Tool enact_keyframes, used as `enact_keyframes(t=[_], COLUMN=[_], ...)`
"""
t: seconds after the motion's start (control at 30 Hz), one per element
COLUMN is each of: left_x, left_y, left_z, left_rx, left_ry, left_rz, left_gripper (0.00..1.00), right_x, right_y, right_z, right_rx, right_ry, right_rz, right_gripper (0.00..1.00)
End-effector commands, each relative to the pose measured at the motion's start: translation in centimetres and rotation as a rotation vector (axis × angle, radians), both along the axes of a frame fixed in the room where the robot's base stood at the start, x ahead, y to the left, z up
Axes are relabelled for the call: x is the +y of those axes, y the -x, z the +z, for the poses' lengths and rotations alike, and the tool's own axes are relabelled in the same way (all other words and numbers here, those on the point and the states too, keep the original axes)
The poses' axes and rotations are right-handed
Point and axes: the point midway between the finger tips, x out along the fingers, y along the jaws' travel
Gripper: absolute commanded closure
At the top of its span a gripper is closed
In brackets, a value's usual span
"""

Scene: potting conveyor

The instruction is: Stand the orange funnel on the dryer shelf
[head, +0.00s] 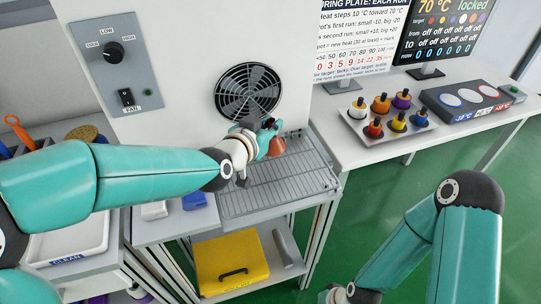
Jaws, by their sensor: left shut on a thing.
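The orange funnel (277,146) is at the tip of my left gripper (267,132), in front of the dryer's front panel and over the back part of the wire dryer shelf (270,192). My left gripper is shut on the funnel and its fingers hide part of it. I cannot tell whether the funnel's lower end touches the shelf. The rest of the shelf's visible grid is bare. My right arm comes down at the lower right; its wrist (340,294) shows at the bottom edge and its fingers are out of the picture.
A round fan grille (248,92) sits in the panel behind the shelf. A control plate (117,64) with a knob is at left. A tray (375,137) of several coloured bottles stands on the right table. A yellow box (230,262) lies below the shelf.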

Motion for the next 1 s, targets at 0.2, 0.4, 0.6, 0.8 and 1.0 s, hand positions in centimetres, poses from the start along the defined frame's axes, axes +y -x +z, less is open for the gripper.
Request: enact_keyframes(t=[0.2,0.4,0.6,0.8,1.0], left_x=[-0.1,-0.1,-0.1,-0.1,-0.1], left_y=[0.0,0.0,0.0,0.0,0.0], left_z=[-3.2,-4.9,-7.4,-7.7,-7.7], left_rx=[0.000,0.003,0.001,-0.001,-0.001], left_ry=[0.000,-0.001,0.001,0.001,0.001], left_rz=[0.000,-0.002,-0.001,-0.002,-0.002], left_gripper=[1.00,1.00,1.00,1.00,0.59], right_x=[0.0,0.0,0.0,0.0,0.0], right_y=[0.0,0.0,0.0,0.0,0.0], right_z=[-0.1,-0.2,-0.2,-0.2,-0.2], right_rx=[-0.001,-0.001,-0.001,-0.001,-0.001], right_ry=[0.000,0.000,0.000,0.000,0.000], right_rz=[0.000,0.000,0.000,0.000,0.000], right_gripper=[1.00,1.00,1.00,1.00,1.00])
